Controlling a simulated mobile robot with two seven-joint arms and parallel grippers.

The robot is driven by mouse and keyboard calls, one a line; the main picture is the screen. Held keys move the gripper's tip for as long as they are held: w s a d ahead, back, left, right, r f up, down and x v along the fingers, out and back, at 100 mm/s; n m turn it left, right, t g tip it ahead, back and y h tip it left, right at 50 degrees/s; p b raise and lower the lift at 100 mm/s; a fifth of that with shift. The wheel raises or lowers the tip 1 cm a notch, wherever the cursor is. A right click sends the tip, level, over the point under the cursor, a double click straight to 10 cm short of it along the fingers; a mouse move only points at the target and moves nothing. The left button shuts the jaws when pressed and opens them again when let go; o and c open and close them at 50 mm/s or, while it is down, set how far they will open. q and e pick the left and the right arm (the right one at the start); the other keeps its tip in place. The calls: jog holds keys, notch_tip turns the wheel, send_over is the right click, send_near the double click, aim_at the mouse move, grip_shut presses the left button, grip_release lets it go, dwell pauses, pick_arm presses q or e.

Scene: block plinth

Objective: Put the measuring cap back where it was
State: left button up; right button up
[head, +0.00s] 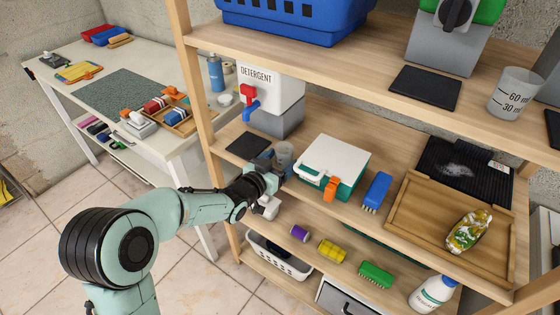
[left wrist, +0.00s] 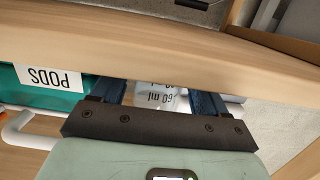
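The measuring cap (head: 284,154) is a clear, greyish cup at the left of the middle shelf, beside the white and green pods box (head: 333,163). My left gripper (head: 272,176) reaches in from the front. In the left wrist view the cap (left wrist: 160,97), marked 60 ml, sits between the two blue fingers of my left gripper (left wrist: 158,102), which look closed against its sides. The fingers and shelf edge hide part of it, so any gap beneath it cannot be told. The detergent dispenser (head: 270,92) with red and blue tap stands behind. My right gripper is not in view.
A dark mat (head: 248,146) lies bare left of the cap. A blue brush (head: 377,191) and a wooden tray (head: 408,228) are to the right. The upper shelf, with another graduated cup (head: 514,92), overhangs. A wooden post (head: 193,90) stands at left.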

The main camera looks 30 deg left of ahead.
pick_arm(q)
jog(key=shift+s+r, duration=0.1)
jog(key=shift+r, duration=0.15)
jog(key=s+r, duration=0.2)
jog(key=s, duration=0.9)
jog(key=s+d+f+n+g, duration=0.1)
jog(key=s+d+f+g, duration=0.2)
jog(key=f, duration=1)
jog(key=s+d+f+n+g, duration=0.15)
jog(key=f+g, duration=0.25)
jog(key=f, duration=0.8)
jog(key=s+d+f+n+g+h, duration=0.1)
jog(key=s+d+f+g, duration=0.4)
jog(key=s+f, duration=0.4)
jog(key=s+d+f+n+g+h, duration=0.1)
jog(key=s+d+f+g, duration=0.4)
jog(key=s+f, duration=0.5)
jog(key=s+d, duration=0.2)
jog(key=s, duration=0.1)
jog(key=shift+s+d, duration=0.15)
jog(key=shift+d, duration=0.1)
jog(key=shift+n, duration=0.25)
